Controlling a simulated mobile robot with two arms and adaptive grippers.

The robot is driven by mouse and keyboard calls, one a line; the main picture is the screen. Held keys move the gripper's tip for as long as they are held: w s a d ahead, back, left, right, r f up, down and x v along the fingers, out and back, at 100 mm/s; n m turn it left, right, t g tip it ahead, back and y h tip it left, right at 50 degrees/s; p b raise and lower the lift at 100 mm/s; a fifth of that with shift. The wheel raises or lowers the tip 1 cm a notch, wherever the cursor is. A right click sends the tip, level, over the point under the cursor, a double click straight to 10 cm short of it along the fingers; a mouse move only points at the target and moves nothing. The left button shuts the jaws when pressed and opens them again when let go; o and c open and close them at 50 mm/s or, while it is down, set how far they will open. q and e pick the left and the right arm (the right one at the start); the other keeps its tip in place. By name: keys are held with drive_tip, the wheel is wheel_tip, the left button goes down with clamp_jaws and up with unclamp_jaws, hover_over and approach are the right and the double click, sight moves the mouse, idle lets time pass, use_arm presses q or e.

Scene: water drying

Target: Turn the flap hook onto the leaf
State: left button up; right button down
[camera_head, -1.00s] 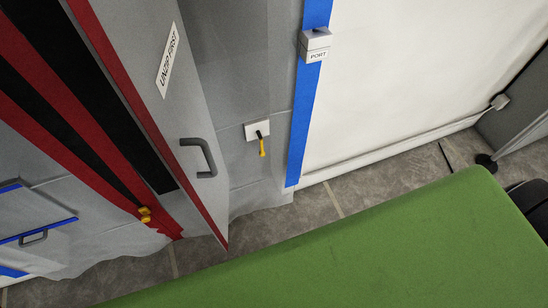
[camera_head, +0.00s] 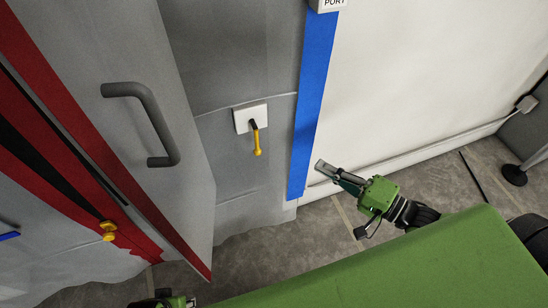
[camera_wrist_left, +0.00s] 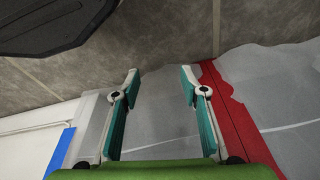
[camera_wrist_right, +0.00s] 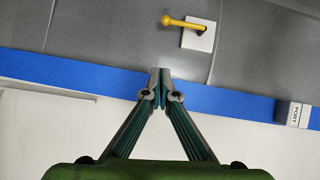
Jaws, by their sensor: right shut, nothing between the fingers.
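The flap hook (camera_head: 257,140) has a yellow grip and a dark pivot on a white plate (camera_head: 242,119), fixed to the grey wall; it hangs down. It also shows in the right wrist view (camera_wrist_right: 184,22). The leaf (camera_head: 190,110) is a grey panel with a red edge and dark handle, standing out from the wall left of the hook. My right gripper (camera_head: 320,164) is shut and empty, right of and below the hook, in front of the white panel; its tips (camera_wrist_right: 160,72) lie over the blue strip. My left gripper (camera_wrist_left: 159,78) is open and empty.
A blue strip (camera_head: 311,110) runs between the grey wall and the white panel (camera_head: 420,80). A box marked PORT (camera_wrist_right: 293,113) sits on the strip. A yellow knob (camera_head: 108,230) is at the red strip, lower left. Grey floor (camera_head: 350,215) lies below.

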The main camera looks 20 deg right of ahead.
sight(257, 142)
use_arm(q)
drive_tip(key=shift+w+r, duration=0.2)
drive_tip(key=shift+w, duration=0.1)
use_arm(e)
drive_tip(key=shift+s+a+r+m+y, duration=0.15)
drive_tip(key=shift+a+r+m+y, duration=0.2)
drive_tip(key=shift+a+r, duration=0.3)
use_arm(q)
drive_tip(key=w+b+v, duration=0.2)
drive_tip(key=b+v, duration=0.1)
drive_tip(key=v, duration=0.6)
drive_tip(key=shift+r+t, duration=0.3)
use_arm(e)
drive_tip(key=s+a+x, duration=0.1)
drive_tip(key=a+x, duration=0.1)
drive_tip(key=x, duration=1)
drive_tip(key=shift+a, duration=0.35)
drive_tip(key=shift+f, duration=0.1)
